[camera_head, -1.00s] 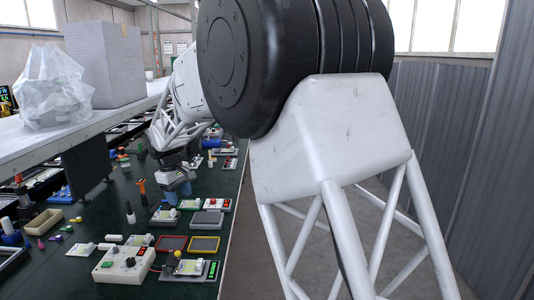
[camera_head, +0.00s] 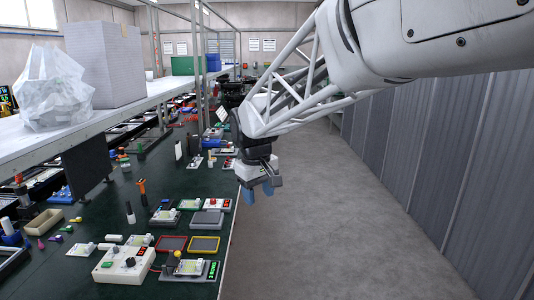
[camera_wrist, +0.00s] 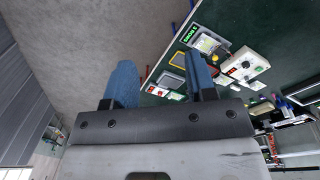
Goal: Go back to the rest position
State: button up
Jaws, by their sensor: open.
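My gripper (camera_head: 258,192) hangs over the right edge of the green bench top (camera_head: 120,192), partly above the bare floor, with its blue fingertips pointing down. In the wrist view my gripper (camera_wrist: 162,82) shows two blue fingers spread apart with nothing between them. No object is held.
On the bench are a white control box (camera_head: 123,263), a yellow-framed tray (camera_head: 204,245), a beige bin (camera_head: 44,222) and several small devices. A shelf (camera_head: 95,122) carries a grey box (camera_head: 104,60) and a plastic bag (camera_head: 52,90). The concrete floor (camera_head: 330,220) right of the bench is clear.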

jog(key=s+d+m+t, duration=0.1)
jog(key=s+d+m, duration=0.3)
jog(key=s+d, duration=1.1)
jog(key=s+d+f+m, duration=0.1)
jog(key=s+d+f, duration=0.1)
jog(key=s, duration=0.6)
jog(key=s+d+f+m, duration=0.2)
jog(key=s+d+f, duration=0.1)
jog(key=s, duration=0.4)
jog(key=shift+s+d+f+t, duration=0.35)
jog(key=shift+f+t, duration=0.05)
jog(key=shift+f, duration=0.25)
